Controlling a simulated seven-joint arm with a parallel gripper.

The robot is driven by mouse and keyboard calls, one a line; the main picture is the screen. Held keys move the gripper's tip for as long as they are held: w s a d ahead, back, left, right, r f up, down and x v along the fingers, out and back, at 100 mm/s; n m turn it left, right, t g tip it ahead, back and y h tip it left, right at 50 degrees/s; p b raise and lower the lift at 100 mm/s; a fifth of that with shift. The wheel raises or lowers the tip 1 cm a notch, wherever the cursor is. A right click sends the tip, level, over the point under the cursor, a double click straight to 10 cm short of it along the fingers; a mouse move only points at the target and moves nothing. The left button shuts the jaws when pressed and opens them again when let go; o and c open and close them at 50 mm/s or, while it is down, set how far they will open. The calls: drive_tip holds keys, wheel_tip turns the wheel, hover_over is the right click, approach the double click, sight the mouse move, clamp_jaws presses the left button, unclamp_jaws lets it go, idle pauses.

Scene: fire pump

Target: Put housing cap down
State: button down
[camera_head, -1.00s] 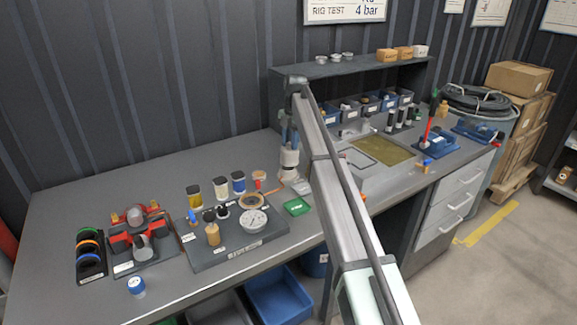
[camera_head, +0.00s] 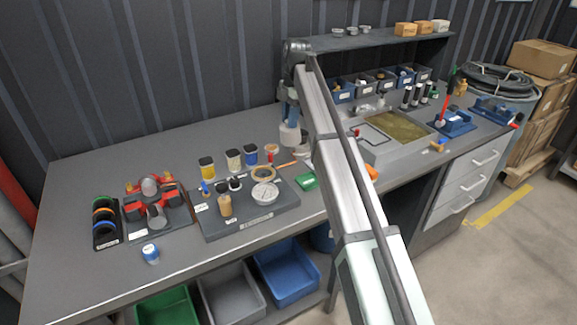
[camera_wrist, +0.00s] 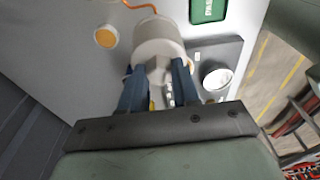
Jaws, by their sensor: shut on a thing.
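The housing cap, a pale grey-white rounded cylinder, shows in the wrist view (camera_wrist: 158,45) between the fingertips. In the head view, the cap (camera_head: 290,136) hangs under my gripper (camera_head: 289,113), near the back of the bench, behind the green tag. In the wrist view, the blue fingers of my gripper (camera_wrist: 160,75) are shut on the cap from both sides. The bench surface shows beyond the cap; I cannot tell whether the cap touches it. My own arm hides part of the bench to the right of the cap.
A dark board (camera_head: 225,220) with a round gauge (camera_head: 264,193) and several small pots stands in front and left. A green tag (camera_head: 307,181) lies close by. A tray with a yellowish floor (camera_head: 395,128) is to the right. The left back of the bench is clear.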

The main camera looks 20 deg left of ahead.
drive_tip(key=shift+s+d, duration=0.45)
drive_tip(key=shift+s, duration=0.35)
drive_tip(key=m+y, duration=0.1)
drive_tip(key=m, duration=0.3)
drive_tip(key=shift+f+m, duration=0.15)
drive_tip(key=shift+m, duration=0.15)
drive_tip(key=m, duration=0.2)
drive_tip(key=shift+a+m+t, duration=0.1)
drive_tip(key=shift+m+t, duration=0.2)
drive_tip(key=shift+m, duration=0.1)
drive_tip(key=m, duration=0.3)
drive_tip(key=w+m+t, duration=0.1)
drive_tip(key=m, duration=0.1)
drive_tip(key=shift+a, duration=0.25)
drive_tip(key=m, duration=0.4)
drive_tip(key=m+t, duration=0.1)
drive_tip(key=m, duration=0.1)
drive_tip(key=shift+w+a, duration=0.2)
drive_tip(key=shift+w, duration=0.1)
drive_tip(key=shift+f, duration=4.95)
drive_tip(key=shift+f, duration=0.1)
